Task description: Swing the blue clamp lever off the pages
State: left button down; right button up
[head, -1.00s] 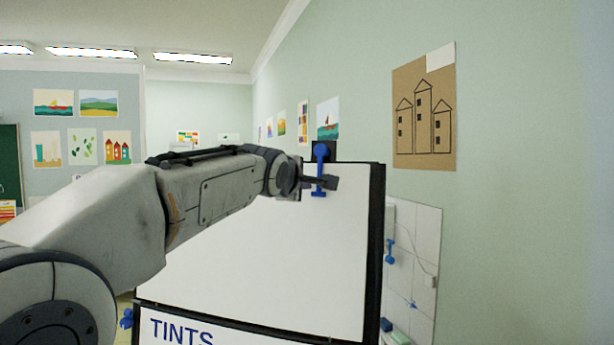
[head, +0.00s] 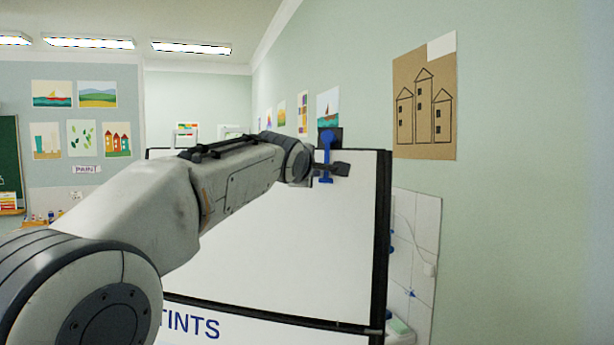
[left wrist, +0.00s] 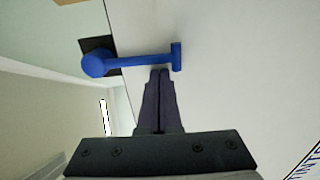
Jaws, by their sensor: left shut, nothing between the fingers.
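The blue clamp lever (head: 327,155) hangs down from a dark clamp block (head: 336,134) at the top edge of the flip-chart board. Its lower end lies over the blank white pages (head: 270,240). My left gripper (head: 340,169) is shut and empty, beside the lever's lower part. In the left wrist view the shut fingertips (left wrist: 160,72) are right at the lever's shaft (left wrist: 145,61), close to its crossbar end; I cannot tell whether they touch. The lever's round pivot end (left wrist: 97,64) sits on the dark block. My right gripper is out of view.
The board's dark right edge (head: 382,240) stands close to the pale green wall. A white panel (head: 415,255) with blue pieces is beyond it. A sheet with blue lettering, "TINTS" (head: 195,325), is below the pages. A brown drawing (head: 425,105) hangs on the wall.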

pick_arm(q)
jog(key=shift+d+f, duration=0.4)
jog(key=shift+d, duration=0.15)
jog(key=shift+s+d+r+b, duration=0.1)
jog(key=shift+s+d+b, duration=0.15)
jog(key=shift+d+b, duration=0.45)
jog(key=shift+d+r, duration=0.1)
